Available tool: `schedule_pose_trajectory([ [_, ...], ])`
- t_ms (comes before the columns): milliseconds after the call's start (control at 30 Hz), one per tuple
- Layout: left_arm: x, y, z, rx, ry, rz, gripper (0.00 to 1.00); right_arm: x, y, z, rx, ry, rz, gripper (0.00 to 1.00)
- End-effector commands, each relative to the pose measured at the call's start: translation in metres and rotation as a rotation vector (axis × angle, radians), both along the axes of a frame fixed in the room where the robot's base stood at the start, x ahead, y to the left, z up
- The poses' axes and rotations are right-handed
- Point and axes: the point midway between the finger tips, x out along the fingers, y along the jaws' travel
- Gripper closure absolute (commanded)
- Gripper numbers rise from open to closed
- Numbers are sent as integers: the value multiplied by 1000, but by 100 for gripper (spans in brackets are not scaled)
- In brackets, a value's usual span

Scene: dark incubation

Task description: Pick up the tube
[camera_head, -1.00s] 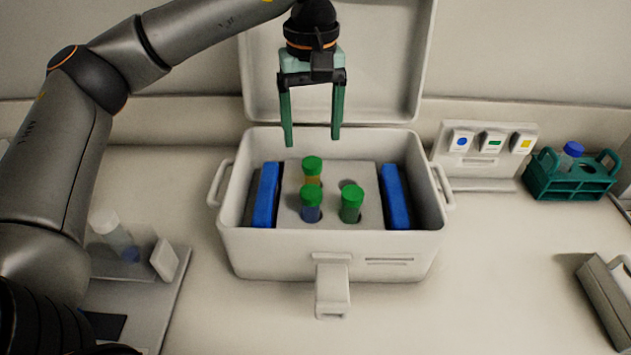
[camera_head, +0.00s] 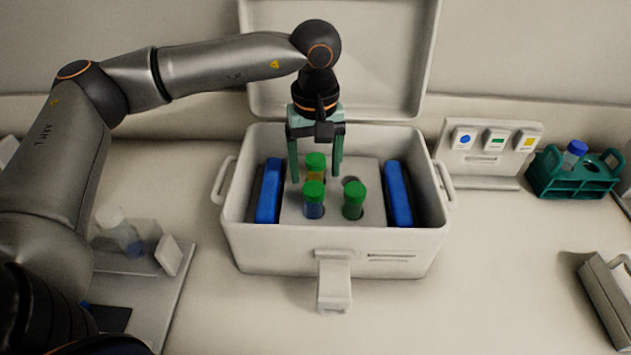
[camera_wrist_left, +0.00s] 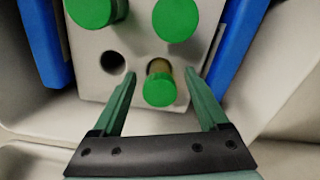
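Three green-capped tubes stand in the pale foam block inside the open white box (camera_head: 335,250). The rear tube (camera_head: 315,168) has amber contents. The front left tube (camera_head: 313,200) looks blue inside, and the front right tube (camera_head: 353,200) looks green. My left gripper (camera_head: 315,178) is open and points down into the box, its fingers either side of the rear tube in the head view. In the left wrist view, the rear tube's cap (camera_wrist_left: 160,90) lies between the open fingers (camera_wrist_left: 163,95), apart from both. My right gripper is not in view.
Blue packs (camera_head: 269,190) (camera_head: 397,193) stand at both sides inside the box, and its raised lid (camera_head: 385,60) is behind the arm. An empty hole (camera_wrist_left: 112,62) is beside the rear tube. A teal rack (camera_head: 575,183) and a label stand (camera_head: 480,165) are at right.

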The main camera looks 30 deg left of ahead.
Motion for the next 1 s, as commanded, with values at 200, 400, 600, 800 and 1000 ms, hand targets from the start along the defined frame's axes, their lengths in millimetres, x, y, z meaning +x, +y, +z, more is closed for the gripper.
schedule_pose_trajectory([
  [200, 0, 0, 0, 0, 0, 0, 49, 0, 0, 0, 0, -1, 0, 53],
  [400, 0, 0, 0, 0, 0, 0, 71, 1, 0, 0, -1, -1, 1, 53],
  [600, 0, 0, 1, 0, 0, 0, 94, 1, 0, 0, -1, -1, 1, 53],
  [800, 0, 0, 1, 0, 0, 0, 100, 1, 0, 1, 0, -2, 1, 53],
  [1000, 0, 0, 2, -1, -1, 0, 100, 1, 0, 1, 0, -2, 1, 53],
])
